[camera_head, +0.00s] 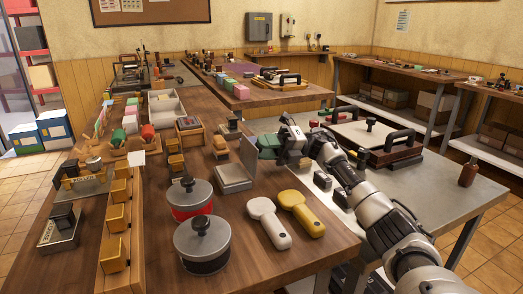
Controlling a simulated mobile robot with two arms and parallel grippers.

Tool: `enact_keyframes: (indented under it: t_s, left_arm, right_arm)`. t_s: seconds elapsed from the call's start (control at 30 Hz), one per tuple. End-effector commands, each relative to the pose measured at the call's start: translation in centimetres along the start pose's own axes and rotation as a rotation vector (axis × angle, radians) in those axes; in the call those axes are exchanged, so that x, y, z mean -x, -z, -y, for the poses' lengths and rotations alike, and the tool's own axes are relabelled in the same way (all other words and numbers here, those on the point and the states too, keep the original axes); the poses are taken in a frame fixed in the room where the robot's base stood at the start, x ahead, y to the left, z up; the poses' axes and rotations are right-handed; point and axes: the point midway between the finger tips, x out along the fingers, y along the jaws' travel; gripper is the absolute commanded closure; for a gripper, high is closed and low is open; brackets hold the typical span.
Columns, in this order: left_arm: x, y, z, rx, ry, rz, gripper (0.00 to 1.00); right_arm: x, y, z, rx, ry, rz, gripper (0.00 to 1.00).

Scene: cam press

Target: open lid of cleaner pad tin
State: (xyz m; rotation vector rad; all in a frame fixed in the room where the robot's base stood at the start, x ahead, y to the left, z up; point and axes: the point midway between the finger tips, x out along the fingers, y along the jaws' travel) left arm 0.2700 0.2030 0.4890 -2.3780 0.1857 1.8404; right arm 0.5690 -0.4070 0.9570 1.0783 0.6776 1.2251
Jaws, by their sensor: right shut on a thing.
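The cleaner pad tin (234,178) is a flat, square, silver-grey tin on the wooden table, near the middle of the view. My left gripper is not in view.
Two round lidded pots, one red-banded (190,197) and one dark (203,243), stand in front of the tin. White (268,222) and yellow (301,212) handled tools lie to their right. Wooden stamp blocks (176,163) stand left of the tin. A press (378,137) stands on the grey table.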

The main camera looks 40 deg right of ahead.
Motion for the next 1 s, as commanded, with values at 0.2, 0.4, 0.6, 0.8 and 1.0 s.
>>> enact_keyframes:
  t_s: [0.2,0.4,0.6,0.8,1.0]
  left_arm:
    - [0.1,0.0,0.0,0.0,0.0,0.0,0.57]
    - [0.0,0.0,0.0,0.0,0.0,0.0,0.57]
    - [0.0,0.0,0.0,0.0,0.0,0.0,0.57]
    - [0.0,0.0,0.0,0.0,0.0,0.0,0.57]
    - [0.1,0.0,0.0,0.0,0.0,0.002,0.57]
  right_arm:
    - [-0.1,0.0,0.0,0.0,-0.002,-0.003,1.0]
    - [-0.1,0.0,0.0,0.0,-0.001,-0.003,0.56]
    - [-0.1,0.0,0.0,0.0,-0.001,-0.002,0.45]
    - [0.3,0.0,0.0,0.0,0.0,-0.001,0.45]
    - [3.2,-0.1,0.0,0.0,0.002,0.003,0.45]
